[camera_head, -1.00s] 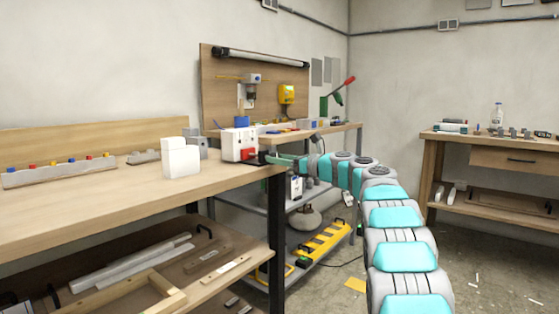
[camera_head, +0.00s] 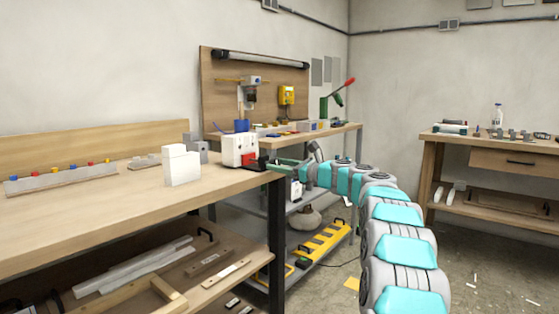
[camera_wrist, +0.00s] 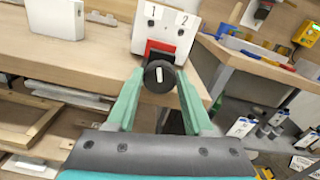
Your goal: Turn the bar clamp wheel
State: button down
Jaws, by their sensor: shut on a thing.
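A round black wheel or knob with a white line (camera_wrist: 159,75) sits in front of a white housing (camera_wrist: 166,30) marked 1 and 2, on the front edge of the wooden bench. A red part (camera_wrist: 160,48) shows behind the wheel. In the head view the white housing (camera_head: 238,150) stands near the bench's right end. My gripper (camera_wrist: 159,84) has its two green fingers on either side of the wheel, shut on it. In the head view my gripper (camera_head: 284,163) reaches the housing's right side; the wheel is too small to make out there.
A white block (camera_head: 181,166) stands left of the housing. A rail with coloured pegs (camera_head: 60,176) lies farther left on the bench. A second workbench with a drill press (camera_head: 249,90) stands behind. A yellow level-like tool (camera_head: 325,243) lies on a low shelf.

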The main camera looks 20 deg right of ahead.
jog(key=shift+a+f+n+b, duration=0.15)
jog(key=shift+n+b, duration=2.05)
jog(key=shift+n, duration=3.9)
jog(key=shift+d+f+n+b, duration=0.1)
jog(key=shift+n+b, duration=2.05)
jog(key=shift+n, duration=3.95)
jog(key=shift+c, duration=1.4)
grip_release()
jog(key=shift+r, duration=0.1)
